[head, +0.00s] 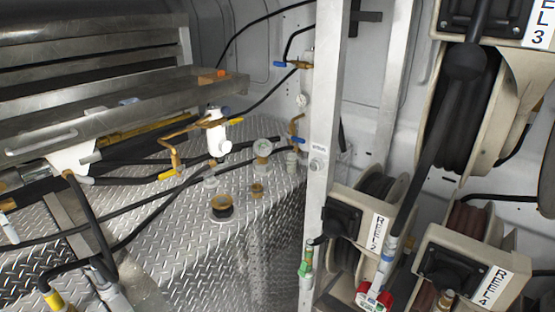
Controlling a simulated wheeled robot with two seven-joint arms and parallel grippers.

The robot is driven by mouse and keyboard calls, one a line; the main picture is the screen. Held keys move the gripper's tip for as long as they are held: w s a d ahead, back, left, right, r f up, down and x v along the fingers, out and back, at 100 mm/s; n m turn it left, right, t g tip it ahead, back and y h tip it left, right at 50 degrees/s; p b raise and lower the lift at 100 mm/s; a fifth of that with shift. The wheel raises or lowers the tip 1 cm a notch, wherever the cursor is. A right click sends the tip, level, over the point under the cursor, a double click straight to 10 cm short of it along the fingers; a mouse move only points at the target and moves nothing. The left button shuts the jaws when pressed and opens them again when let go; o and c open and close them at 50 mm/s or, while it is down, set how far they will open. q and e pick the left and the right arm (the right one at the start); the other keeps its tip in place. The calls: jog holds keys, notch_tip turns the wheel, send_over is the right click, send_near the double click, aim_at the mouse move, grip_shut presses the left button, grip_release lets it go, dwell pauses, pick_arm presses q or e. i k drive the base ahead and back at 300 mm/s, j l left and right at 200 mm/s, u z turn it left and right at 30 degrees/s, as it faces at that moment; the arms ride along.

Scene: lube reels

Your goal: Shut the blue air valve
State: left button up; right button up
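Two small blue handles show on brass fittings left of the tall metal post. The upper blue handle (280,64) sticks out to the left of a brass valve body (301,65) with black hoses on it. The lower blue handle (298,140) sits at the lower end of a brass fitting (294,125), close to the post, above the tread-plate tank. I cannot tell which one is the air valve. Both handles are too small to read open or shut for certain. Neither of my grippers is in view.
The metal post (328,110) stands just right of both handles. Hose reels (375,225) fill the right side. A white filter-like part (216,132) and yellow-handled brass fittings stand on the tread-plate tank (165,225). Metal shelving (120,95) is at the left.

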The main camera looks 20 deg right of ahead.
aim_at(279, 64)
jog(key=i+l+z, duration=0.45)
jog(key=i+l, duration=0.25)
jog(key=k+l+z, duration=0.25)
jog(key=i, duration=0.05)
